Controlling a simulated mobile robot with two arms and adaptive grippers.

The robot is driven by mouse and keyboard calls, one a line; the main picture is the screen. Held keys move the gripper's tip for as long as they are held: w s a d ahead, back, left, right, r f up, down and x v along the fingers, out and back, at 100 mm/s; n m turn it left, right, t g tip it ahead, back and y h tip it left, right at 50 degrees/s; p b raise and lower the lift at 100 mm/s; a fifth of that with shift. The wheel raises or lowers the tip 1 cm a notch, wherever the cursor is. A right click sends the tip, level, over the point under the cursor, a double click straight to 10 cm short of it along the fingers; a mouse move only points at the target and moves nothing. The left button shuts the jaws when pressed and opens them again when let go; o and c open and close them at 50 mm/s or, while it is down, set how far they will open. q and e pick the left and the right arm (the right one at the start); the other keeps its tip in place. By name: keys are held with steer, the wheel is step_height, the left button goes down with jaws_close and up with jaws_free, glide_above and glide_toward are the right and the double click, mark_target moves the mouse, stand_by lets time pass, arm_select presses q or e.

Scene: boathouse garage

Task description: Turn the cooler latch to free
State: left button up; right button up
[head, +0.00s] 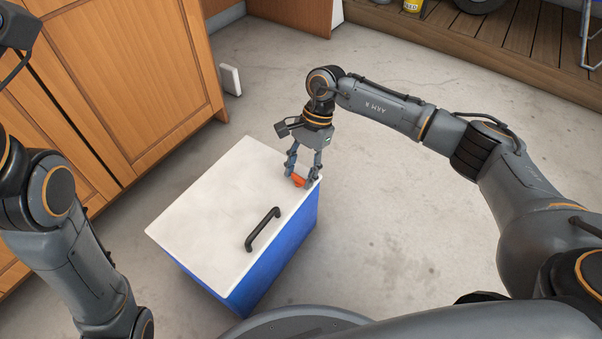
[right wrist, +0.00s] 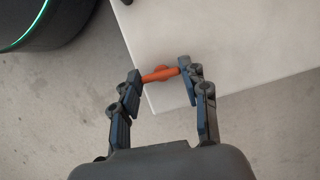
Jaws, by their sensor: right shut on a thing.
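The cooler has a white lid (head: 215,205) and a blue body (head: 285,235), and stands on the floor in front of me. The lid is closed. A small orange latch (head: 298,179) sits at the lid's far right corner. My right gripper (head: 301,183) reaches down to that corner and is shut on the latch. In the right wrist view the orange latch (right wrist: 160,74) lies crosswise between the two fingertips, beside the white lid (right wrist: 220,45).
A black handle (head: 263,229) stands up from the lid near its front right edge. Wooden cabinets (head: 120,90) stand close to the cooler's left. The concrete floor (head: 400,220) to the right is clear. A wooden deck (head: 510,40) lies at the back right.

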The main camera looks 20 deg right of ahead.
steer(key=shift+n, duration=0.4)
steer(key=o, duration=1.2)
steer(key=shift+c, duration=0.2)
steer(key=v, duration=1.2)
steer(key=shift+w+a, duration=0.1)
steer(key=shift+a, duration=0.05)
